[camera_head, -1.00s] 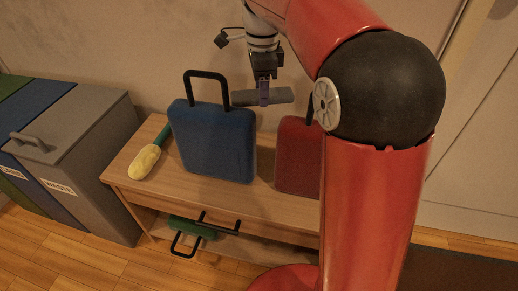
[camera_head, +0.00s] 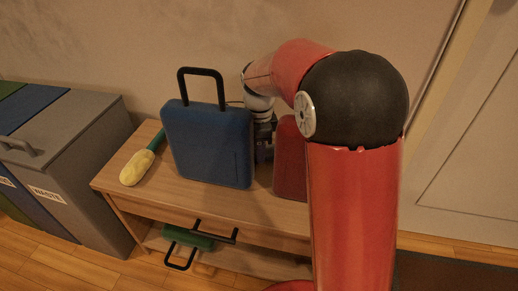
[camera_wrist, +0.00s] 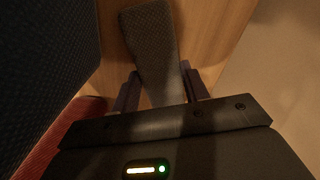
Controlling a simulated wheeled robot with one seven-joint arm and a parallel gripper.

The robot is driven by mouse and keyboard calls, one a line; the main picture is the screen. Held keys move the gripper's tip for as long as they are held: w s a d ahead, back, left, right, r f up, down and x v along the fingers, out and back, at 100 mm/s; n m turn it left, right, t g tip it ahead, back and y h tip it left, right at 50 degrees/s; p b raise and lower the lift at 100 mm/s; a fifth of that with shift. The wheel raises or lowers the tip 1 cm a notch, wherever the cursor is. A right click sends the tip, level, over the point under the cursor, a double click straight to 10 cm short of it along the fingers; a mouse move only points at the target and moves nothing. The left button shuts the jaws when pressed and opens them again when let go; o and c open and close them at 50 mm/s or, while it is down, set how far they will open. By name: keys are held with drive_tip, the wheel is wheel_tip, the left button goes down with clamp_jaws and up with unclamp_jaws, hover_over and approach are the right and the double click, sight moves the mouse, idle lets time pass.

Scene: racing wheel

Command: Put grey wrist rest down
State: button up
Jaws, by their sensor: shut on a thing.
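The grey wrist rest (camera_wrist: 150,40) is a long, dark grey textured bar between the two fingers of my gripper (camera_wrist: 161,90) in the wrist view. My gripper is shut on it, and its far end reaches out over the wooden table top (camera_wrist: 205,30). Whether the bar touches the wood I cannot tell. In the head view my wrist is low in the gap between the blue case (camera_head: 208,145) and the red case (camera_head: 291,165). The wrist rest and fingertips cannot be made out there.
The blue case stands close on the left of my gripper; the red case stands on the right, partly behind my arm. A yellow brush (camera_head: 138,168) lies on the table's left end. A green case (camera_head: 188,238) is on the lower shelf. Waste bins (camera_head: 75,150) stand left.

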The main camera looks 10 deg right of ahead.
drive_tip(key=shift+f, duration=0.25)
drive_tip(key=o, duration=1)
